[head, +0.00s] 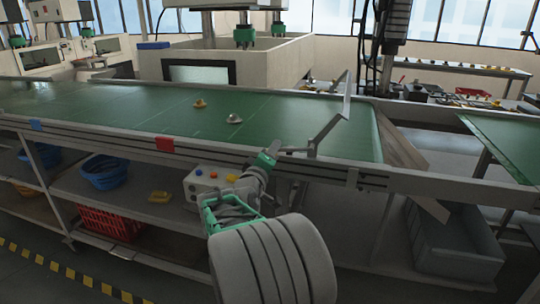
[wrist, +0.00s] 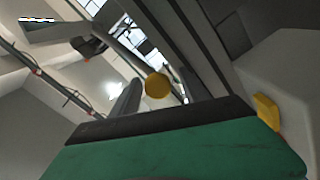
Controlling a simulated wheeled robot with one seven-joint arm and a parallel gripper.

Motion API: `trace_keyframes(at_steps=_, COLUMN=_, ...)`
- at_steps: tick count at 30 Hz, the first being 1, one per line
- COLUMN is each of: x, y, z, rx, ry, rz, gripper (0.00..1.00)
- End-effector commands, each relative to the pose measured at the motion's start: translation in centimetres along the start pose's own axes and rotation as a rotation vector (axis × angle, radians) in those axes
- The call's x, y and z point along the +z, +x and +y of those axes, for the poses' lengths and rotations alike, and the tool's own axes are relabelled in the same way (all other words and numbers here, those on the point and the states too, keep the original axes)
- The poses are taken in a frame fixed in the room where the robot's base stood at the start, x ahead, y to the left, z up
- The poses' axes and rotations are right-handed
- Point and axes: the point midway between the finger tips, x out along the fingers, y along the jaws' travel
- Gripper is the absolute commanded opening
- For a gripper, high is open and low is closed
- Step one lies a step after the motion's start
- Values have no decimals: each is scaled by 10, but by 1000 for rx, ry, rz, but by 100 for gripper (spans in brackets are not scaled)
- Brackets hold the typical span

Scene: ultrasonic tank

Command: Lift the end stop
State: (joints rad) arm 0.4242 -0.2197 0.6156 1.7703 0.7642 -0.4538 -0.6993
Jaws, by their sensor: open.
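The end stop (head: 328,131) is a thin grey metal bar angled up over the right end of the green conveyor belt, with an upright plate (head: 347,97) at its upper end. My gripper (head: 267,160), grey with green parts, is at the front rail of the conveyor, just left of the bar's low end. It is open, and I see nothing held. Whether it touches the bar cannot be told. In the wrist view, a green block with a black edge fills the bottom, and a round yellow knob (wrist: 157,85) shows beyond it.
A control box (head: 197,187) with coloured buttons sits below the rail, left of my arm. Blue and red baskets stand on the lower shelves. A grey bin (head: 455,255) stands at right.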

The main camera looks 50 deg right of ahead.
Motion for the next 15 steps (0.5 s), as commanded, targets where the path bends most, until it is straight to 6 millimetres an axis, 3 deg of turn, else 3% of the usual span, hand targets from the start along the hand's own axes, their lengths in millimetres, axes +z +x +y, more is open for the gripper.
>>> trace_keyframes(at_steps=10, x=-3, y=-60, z=-1, rx=-2, ry=1, rz=7, gripper=54)
trace_keyframes(at_steps=15, x=-1, y=-77, z=-1, rx=-3, ry=-1, rz=2, gripper=54)
